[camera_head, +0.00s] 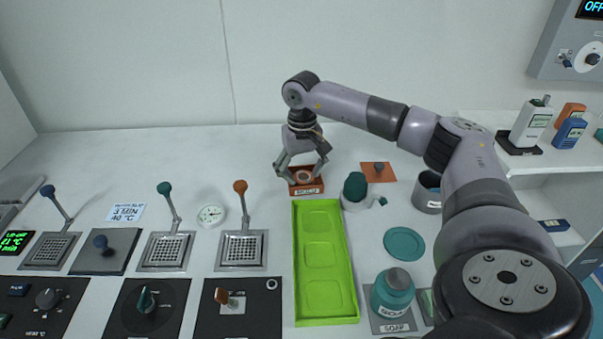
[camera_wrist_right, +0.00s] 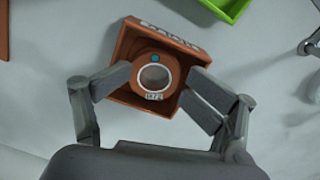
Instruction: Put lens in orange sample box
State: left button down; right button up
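The lens (camera_wrist_right: 155,77) is a round piece in an orange-brown mount with a teal dot and a small label. It shows within the walls of the orange sample box (camera_head: 308,189), which has a label on its front; the box also shows in the wrist view (camera_wrist_right: 124,47). In the head view the lens (camera_head: 304,176) sits low between my right fingers. Whether the fingertips (camera_wrist_right: 158,76) touch the mount is unclear. My left gripper is out of view.
A green tray (camera_head: 345,290) lies just in front of the box. The table behind the box is clear.

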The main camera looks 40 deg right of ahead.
aim_at(303, 177)
jog(key=shift+s+d, duration=0.1)
jog(key=shift+d, duration=0.15)
jog(key=shift+r, duration=0.1)
jog(key=shift+r, duration=0.35)
notch_tip(303, 177, up, 12)
jog(key=shift+r, duration=0.25)
dwell(0.5)
